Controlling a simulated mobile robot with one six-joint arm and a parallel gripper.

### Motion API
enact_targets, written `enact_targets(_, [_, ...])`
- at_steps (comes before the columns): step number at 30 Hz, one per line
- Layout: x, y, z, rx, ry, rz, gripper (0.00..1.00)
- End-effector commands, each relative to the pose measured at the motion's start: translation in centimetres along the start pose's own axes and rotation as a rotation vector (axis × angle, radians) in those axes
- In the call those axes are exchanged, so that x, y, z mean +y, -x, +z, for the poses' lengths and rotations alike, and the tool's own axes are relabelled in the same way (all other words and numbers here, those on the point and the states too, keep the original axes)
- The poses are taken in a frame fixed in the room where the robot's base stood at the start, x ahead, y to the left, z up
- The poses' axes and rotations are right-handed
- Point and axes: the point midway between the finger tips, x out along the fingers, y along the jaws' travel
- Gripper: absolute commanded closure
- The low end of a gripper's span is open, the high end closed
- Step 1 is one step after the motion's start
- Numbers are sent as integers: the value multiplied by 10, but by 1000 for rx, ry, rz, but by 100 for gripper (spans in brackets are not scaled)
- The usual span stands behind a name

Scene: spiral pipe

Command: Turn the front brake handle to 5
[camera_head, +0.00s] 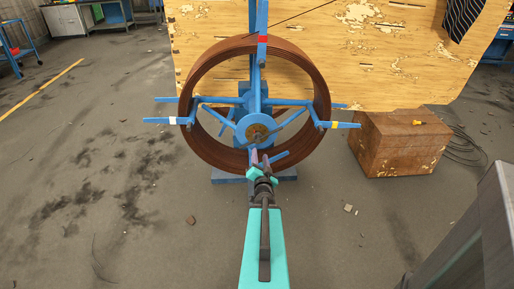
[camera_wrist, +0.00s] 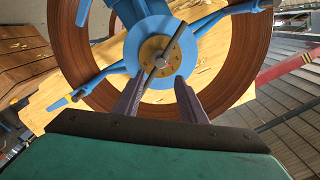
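The brake dial (camera_head: 257,133) is a small brass disc at the centre of the blue hub of the pipe spool. In the wrist view the brass dial (camera_wrist: 152,58) has dark marks too small to read. A thin grey handle (camera_wrist: 172,43) crosses it, slanting from upper right to lower left. My gripper (camera_wrist: 160,79) is open, its two purple-grey fingers pointing at the lower part of the hub. The handle's lower end is close to the left finger; I cannot tell whether they touch. In the head view my gripper (camera_head: 259,157) is just below the dial.
A brown spiral pipe coil (camera_head: 198,145) surrounds the hub, held by blue spokes (camera_head: 216,112). A worn wooden panel (camera_head: 400,60) stands behind. A brown crate (camera_head: 400,145) is at the right, with cables beside it. The floor at the left is mostly clear.

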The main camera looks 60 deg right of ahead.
Motion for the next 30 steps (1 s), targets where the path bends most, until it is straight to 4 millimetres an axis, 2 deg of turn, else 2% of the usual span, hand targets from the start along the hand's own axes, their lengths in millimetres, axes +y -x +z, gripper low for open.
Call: enact_targets(30, [2,-24,2,1,0,-1,62])
